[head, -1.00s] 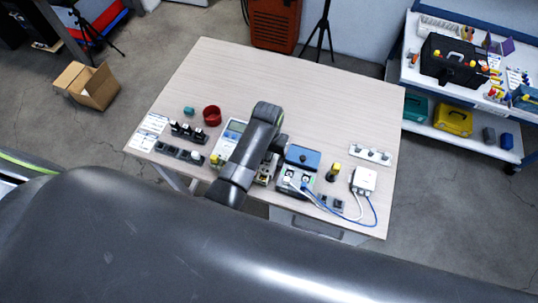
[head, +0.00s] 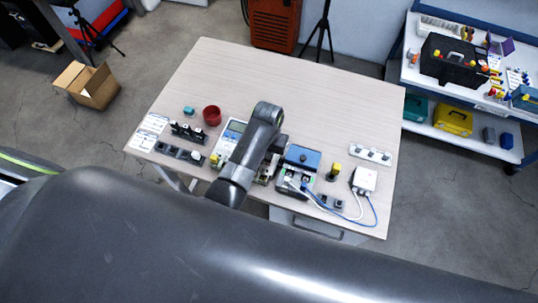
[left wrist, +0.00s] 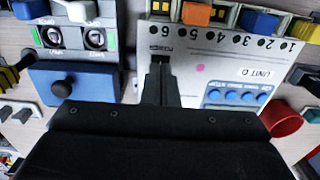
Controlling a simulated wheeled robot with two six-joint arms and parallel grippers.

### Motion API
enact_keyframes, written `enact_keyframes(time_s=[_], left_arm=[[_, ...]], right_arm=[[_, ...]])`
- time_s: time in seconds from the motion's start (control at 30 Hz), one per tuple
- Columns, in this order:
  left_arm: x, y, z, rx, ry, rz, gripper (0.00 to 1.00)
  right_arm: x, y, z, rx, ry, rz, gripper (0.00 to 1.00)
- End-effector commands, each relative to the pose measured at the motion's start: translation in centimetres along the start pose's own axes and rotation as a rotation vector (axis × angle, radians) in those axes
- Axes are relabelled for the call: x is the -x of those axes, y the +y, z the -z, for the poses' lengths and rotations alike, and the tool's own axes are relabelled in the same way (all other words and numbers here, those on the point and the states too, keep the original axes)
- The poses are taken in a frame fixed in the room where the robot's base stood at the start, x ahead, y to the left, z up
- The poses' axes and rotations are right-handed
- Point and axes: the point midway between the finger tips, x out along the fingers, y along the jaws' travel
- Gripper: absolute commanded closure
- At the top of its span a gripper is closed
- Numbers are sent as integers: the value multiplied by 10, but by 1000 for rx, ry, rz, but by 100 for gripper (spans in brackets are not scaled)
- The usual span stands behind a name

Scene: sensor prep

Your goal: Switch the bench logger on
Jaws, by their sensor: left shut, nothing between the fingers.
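The bench logger (head: 233,130) is a pale box with a screen, partly hidden behind my left arm in the head view. In the left wrist view the logger (left wrist: 215,58) appears upside down, with numbered sockets, a "UNIT D" label, a pink dot and blue buttons. My left gripper (left wrist: 160,72) is shut and empty, its fingertips over the panel just by the "POWER" marking and a small dark slot. The fingers cover part of that spot. I cannot tell whether they touch it or how the switch is set. My right gripper is not in view.
A blue-topped device (head: 301,157) with cables stands just right of the logger. A white box (head: 365,179), a yellow-topped knob (head: 333,172), a red cup (head: 212,115) and dark racks (head: 180,152) stand nearby. The far part of the table (head: 280,80) is clear.

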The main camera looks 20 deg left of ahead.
Motion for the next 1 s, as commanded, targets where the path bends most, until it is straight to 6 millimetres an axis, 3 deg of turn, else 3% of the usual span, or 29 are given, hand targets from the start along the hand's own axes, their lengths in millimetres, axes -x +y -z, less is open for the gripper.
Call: enact_keyframes(time_s=[1.0], left_arm=[[-16, 0, 0, 0, 0, 0, 100]], right_arm=[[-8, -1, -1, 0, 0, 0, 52]])
